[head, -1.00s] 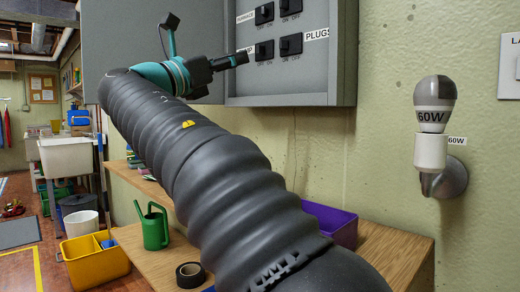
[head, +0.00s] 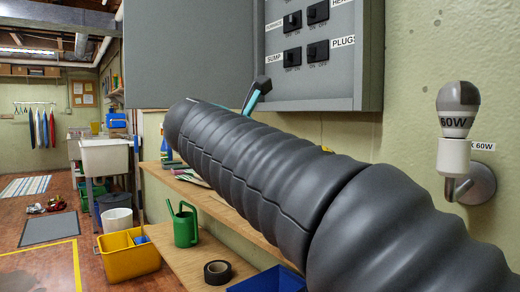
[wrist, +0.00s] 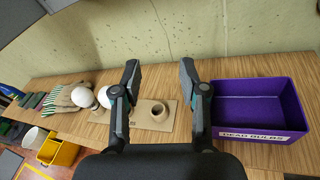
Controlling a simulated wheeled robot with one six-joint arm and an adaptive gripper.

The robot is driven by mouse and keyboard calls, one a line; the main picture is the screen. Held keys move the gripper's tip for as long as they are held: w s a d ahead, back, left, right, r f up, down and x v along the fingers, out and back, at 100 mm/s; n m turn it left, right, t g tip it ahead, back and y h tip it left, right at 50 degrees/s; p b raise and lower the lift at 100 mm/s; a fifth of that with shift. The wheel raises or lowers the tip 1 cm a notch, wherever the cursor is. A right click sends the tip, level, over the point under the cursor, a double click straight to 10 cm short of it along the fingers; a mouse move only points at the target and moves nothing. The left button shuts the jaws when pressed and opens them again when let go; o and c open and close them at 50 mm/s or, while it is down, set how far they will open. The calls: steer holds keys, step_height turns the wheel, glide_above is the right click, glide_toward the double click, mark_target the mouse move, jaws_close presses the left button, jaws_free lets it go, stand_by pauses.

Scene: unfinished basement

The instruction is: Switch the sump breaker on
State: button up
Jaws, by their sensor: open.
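The grey breaker panel (head: 365,60) hangs open on the wall in the head view. The sump breaker (head: 292,57) is a black switch at its lower left, beside the SUMP label (head: 274,59). The switch is too small to tell whether it is on or off. The plugs breaker (head: 318,51) is to its right, the furnace breaker (head: 292,21) above it. My gripper (wrist: 160,75) is open and empty in the wrist view, over the wooden bench and apart from the panel. My arm hides most of it in the head view.
A 60W bulb (head: 457,108) projects from the wall at right.

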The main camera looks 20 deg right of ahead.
steer(key=shift+s+f+y, duration=0.15)
steer(key=shift+f+y, duration=0.05)
steer(key=shift+f, duration=0.3)
steer(key=shift+s+f+y, duration=0.15)
steer(key=shift+f+y, duration=0.05)
steer(key=shift+f, duration=0.25)
